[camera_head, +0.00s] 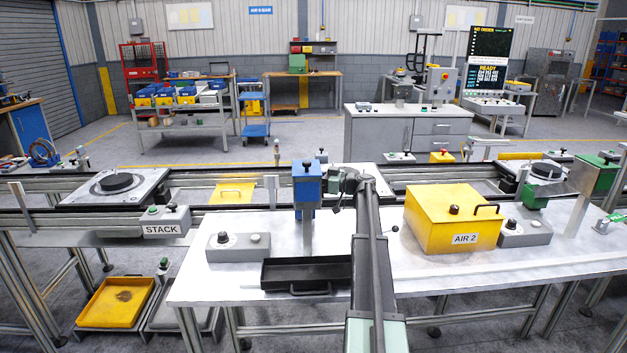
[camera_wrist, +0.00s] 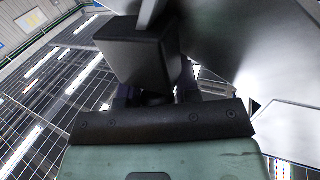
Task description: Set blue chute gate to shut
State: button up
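The blue chute gate (camera_head: 307,186) is a blue box with a dark knob on top, on an upright grey chute at the middle of the table. Whether it stands open or shut is not clear. My gripper (camera_head: 343,181) is just right of the blue box, close to it; I cannot tell whether they touch. The arm reaches there from the front and hides part of the table. In the wrist view a dark block (camera_wrist: 140,55) and grey metal surfaces fill the space ahead of my gripper. Its fingers are not clear, so its opening cannot be told.
A black tray (camera_head: 307,272) lies below the chute. A grey control box (camera_head: 238,247) stands left, and a yellow AIR 2 box (camera_head: 453,222) right. A green box with a chute (camera_head: 603,176) is at far right. Conveyor rails run behind the table (camera_head: 480,275).

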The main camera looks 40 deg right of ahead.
jog(key=o, duration=0.3)
jog(key=shift+w+a, duration=0.1)
jog(key=shift+a, duration=0.1)
jog(key=shift+o, duration=0.2)
jog(key=shift+d, duration=0.1)
jog(key=v, duration=1.1)
